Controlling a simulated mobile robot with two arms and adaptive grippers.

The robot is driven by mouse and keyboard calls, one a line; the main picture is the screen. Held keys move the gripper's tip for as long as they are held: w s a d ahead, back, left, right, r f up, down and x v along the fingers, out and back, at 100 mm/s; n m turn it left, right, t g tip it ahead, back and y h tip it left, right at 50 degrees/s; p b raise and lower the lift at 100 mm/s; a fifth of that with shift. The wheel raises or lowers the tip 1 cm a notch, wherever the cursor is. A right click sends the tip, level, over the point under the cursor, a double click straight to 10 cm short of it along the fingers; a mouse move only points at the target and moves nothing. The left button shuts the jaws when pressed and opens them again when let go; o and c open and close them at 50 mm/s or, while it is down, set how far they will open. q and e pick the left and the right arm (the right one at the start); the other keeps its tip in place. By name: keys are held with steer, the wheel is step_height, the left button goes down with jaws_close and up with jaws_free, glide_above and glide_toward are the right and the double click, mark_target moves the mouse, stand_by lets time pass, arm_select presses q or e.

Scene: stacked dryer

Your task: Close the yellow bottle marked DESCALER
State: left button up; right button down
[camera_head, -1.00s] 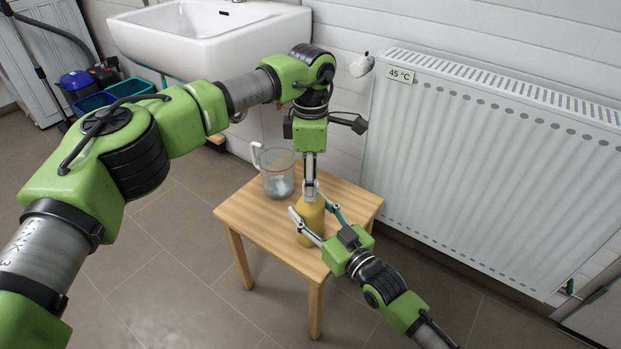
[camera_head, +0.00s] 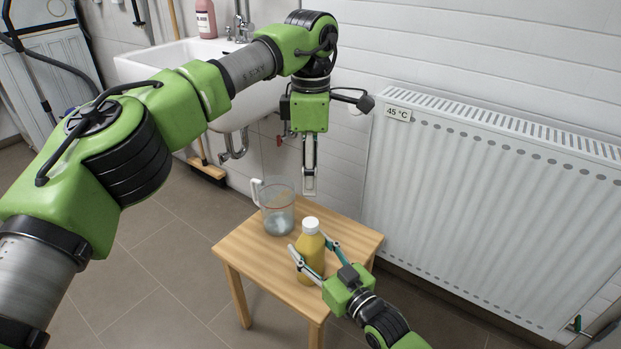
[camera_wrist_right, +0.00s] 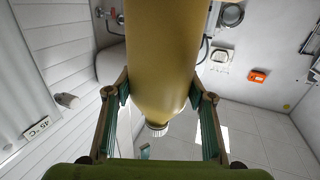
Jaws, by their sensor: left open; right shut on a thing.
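The yellow bottle (camera_head: 311,263) stands upright on the small wooden table (camera_head: 250,245). A white cap (camera_head: 310,226) sits on its top; how tight it is cannot be told. No DESCALER lettering is readable. My right gripper (camera_head: 309,243) is shut around the bottle's body from the front right. In the right wrist view the bottle (camera_wrist_right: 163,60) runs between both fingers and appears upside down, its ribbed white cap (camera_wrist_right: 157,129) lowest. My left gripper (camera_head: 309,192) is open and empty, pointing down above the cap with a clear gap.
A clear jug (camera_head: 278,212) with a white handle stands behind and left of the bottle on the table. A white radiator (camera_head: 490,210) is on the wall at right. A white sink (camera_head: 165,65) and a broom (camera_head: 207,168) are at the back left.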

steer(key=c, duration=0.9)
jaws_free()
steer(key=shift+s, duration=0.1)
steer(key=v, duration=1.2)
